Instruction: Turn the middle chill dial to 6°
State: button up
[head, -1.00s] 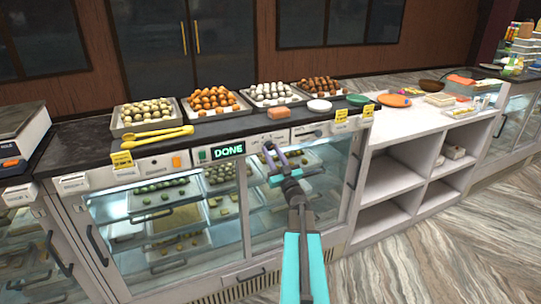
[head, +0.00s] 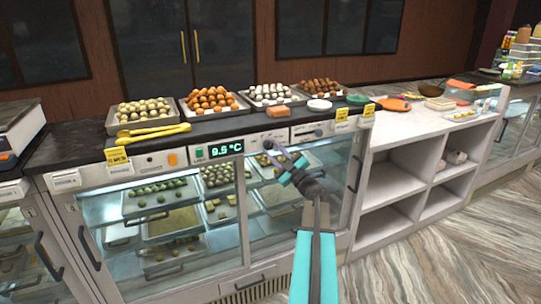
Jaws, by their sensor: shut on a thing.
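The chilled display case carries a control strip along its top edge. A green-lit display (head: 217,151) on the strip reads 9.5 °C. The middle chill dial (head: 268,143) is a small dark knob to the right of that display. My gripper (head: 270,152) is at the strip and shut on the dial. The fingers partly cover the dial, so its pointer and markings cannot be read.
Glass doors with trays of sweets are below the strip. Several sweet trays (head: 208,103) and yellow tongs (head: 153,134) stand on the dark counter above. Yellow price cards (head: 117,156) hang at the front edge. Open white shelves (head: 400,185) are on the right.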

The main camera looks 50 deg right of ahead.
jog(key=shift+w+r+n, duration=0.15)
jog(key=shift+n, duration=0.35)
jog(key=o, duration=1)
jog(key=shift+o, duration=0.2)
jog(key=shift+f, duration=0.2)
jog(key=b+v, duration=0.4)
jog(key=v, duration=0.9)
jog(key=shift+s, duration=0.5)
jog(key=shift+w, duration=0.1)
